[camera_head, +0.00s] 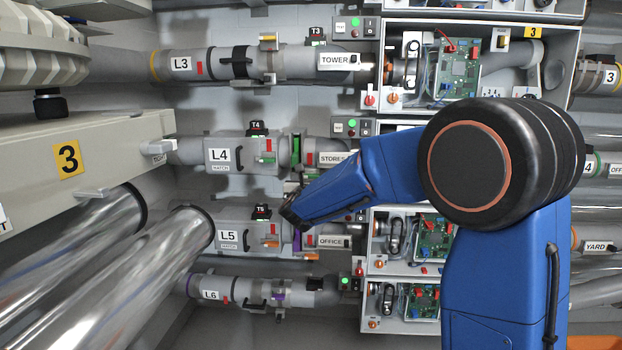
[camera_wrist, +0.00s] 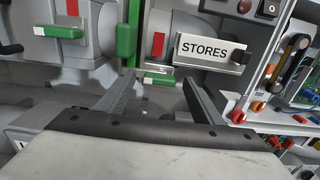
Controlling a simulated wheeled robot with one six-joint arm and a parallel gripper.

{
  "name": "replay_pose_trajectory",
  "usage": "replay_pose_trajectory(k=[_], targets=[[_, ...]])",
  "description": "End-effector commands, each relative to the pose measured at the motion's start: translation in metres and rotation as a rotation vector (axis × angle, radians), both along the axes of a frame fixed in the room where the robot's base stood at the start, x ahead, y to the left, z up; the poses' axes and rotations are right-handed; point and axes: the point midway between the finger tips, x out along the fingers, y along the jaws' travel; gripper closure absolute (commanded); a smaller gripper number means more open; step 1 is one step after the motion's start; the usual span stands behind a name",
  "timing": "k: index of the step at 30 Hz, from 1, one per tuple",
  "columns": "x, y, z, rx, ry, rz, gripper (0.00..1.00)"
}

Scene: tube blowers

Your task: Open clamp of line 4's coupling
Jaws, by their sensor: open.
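Line 4's pipe, labelled L4 (camera_head: 219,155), runs to the STORES label (camera_head: 332,159), which also shows in the wrist view (camera_wrist: 209,50). Its coupling has a green band (camera_head: 296,148), seen as an upright green strip in the wrist view (camera_wrist: 128,28). A green-tipped lever (camera_wrist: 158,79) sticks out below the band. My gripper (camera_wrist: 163,84) is open and empty, its two fingers on either side of the lever's tip. I cannot tell whether they touch it. In the head view the wrist hides the fingers and the lower part of the coupling.
Line 3 (camera_head: 182,65) runs above, and line 5 (camera_head: 228,236) with a purple band (camera_head: 297,240) runs close below my wrist. Control boxes with circuit boards (camera_head: 459,70) stand at right. Another green handle (camera_wrist: 60,31) is at upper left in the wrist view.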

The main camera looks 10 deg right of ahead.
Motion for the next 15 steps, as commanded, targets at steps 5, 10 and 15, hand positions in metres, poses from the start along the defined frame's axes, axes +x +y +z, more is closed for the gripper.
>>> replay_pose_trajectory(k=[5,10,15], targets=[[0.012,-0.004,0.0,0.0,0.0,0.0,0.39],[0.015,-0.005,0.0,0.0,0.0,0.001,0.39],[0.015,-0.005,0.0,0.0,0.0,0.001,0.39]])
